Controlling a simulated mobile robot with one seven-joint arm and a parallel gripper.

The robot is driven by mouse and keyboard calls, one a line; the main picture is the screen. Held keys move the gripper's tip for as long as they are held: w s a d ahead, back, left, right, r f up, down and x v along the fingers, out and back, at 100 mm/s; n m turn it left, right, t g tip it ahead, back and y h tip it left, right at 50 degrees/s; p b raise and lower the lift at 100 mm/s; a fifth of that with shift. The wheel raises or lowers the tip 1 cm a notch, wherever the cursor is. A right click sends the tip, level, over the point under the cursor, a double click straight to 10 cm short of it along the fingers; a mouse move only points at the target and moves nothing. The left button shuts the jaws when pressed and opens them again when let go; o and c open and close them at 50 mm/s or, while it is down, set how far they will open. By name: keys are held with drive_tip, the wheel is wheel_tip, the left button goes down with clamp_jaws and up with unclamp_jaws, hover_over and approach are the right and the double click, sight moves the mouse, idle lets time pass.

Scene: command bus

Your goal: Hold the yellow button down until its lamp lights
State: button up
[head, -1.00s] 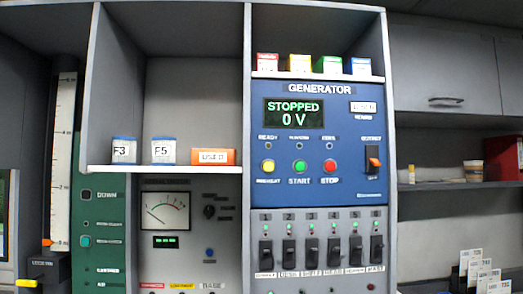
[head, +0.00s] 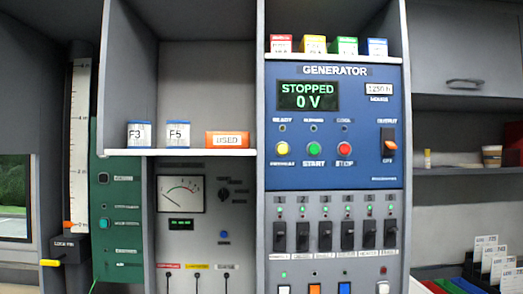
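The yellow button (head: 282,149) is on the blue generator panel (head: 368,165), left of the green START button (head: 314,149) and the red STOP button (head: 344,149). A small lamp (head: 282,129) sits above it under the word READY and looks dark. The generator display (head: 308,96) reads STOPPED and 0 V. The output switch (head: 388,141) is to the right of the buttons, by the word OFF. My gripper is not in the head view, and nothing touches the yellow button.
A shelf (head: 175,153) at left holds two small white boxes and an orange USED box (head: 227,140). Several coloured boxes stand above the generator. A row of black switches (head: 325,236) with green lamps is below. The space before the panel looks clear.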

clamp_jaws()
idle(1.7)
